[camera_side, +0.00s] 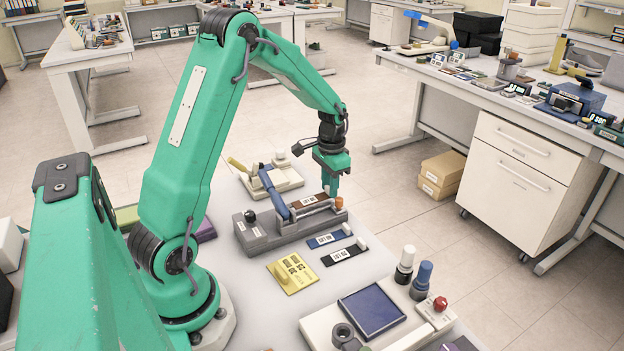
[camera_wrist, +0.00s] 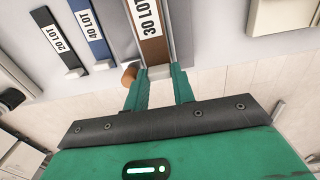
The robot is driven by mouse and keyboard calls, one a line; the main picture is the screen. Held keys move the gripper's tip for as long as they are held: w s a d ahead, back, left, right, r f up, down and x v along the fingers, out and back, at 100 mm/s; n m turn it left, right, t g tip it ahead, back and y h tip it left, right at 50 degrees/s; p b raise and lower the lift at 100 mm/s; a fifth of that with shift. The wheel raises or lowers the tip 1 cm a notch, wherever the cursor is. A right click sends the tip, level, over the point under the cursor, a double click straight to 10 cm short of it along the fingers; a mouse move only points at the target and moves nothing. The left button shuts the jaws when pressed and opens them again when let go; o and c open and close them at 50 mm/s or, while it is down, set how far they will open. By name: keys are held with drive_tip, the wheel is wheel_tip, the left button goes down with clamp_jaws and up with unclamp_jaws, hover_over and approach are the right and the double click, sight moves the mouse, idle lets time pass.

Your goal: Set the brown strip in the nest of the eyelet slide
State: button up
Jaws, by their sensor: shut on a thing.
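The brown strip (camera_wrist: 153,47) with a white "30 LOT" label fills the middle top of the wrist view. My gripper (camera_wrist: 160,80) is shut on the pale tab at its near end. In the side view the brown strip (camera_side: 321,197) lies along the top of the grey eyelet slide (camera_side: 268,238), beside its blue lever (camera_side: 277,196). My gripper (camera_side: 331,188) is at the strip's right end, above the slide's orange knob (camera_side: 339,202). The strip looks in line with the slide's long channel. Whether it rests on the nest floor or hangs just above cannot be told.
A blue strip (camera_side: 325,239) and a black strip (camera_side: 344,255) lie in front of the slide. A pale fixture with a dark blue pad (camera_side: 371,312) stands at the front right; another pale fixture (camera_side: 286,181) stands behind the slide.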

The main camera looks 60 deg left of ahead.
drive_tip(key=shift+f, duration=0.7)
idle(0.5)
drive_tip(key=shift+w+d+r, duration=0.25)
drive_tip(key=shift+r, duration=0.25)
drive_tip(key=s+d+r, duration=0.2)
drive_tip(key=d+r, duration=1.2)
drive_tip(key=d, duration=0.3)
drive_tip(key=a+f, duration=0.3)
drive_tip(key=a, duration=0.2)
drive_tip(key=w+a+f, duration=0.1)
drive_tip(key=a+f, duration=0.3)
drive_tip(key=a, duration=0.2)
drive_tip(key=a+f, duration=0.3)
drive_tip(key=a, duration=0.3)
drive_tip(key=shift+w+a+f, duration=0.15)
drive_tip(key=shift+a+f, duration=0.1)
drive_tip(key=shift+f, duration=0.15)
drive_tip(key=shift+f, duration=0.1)
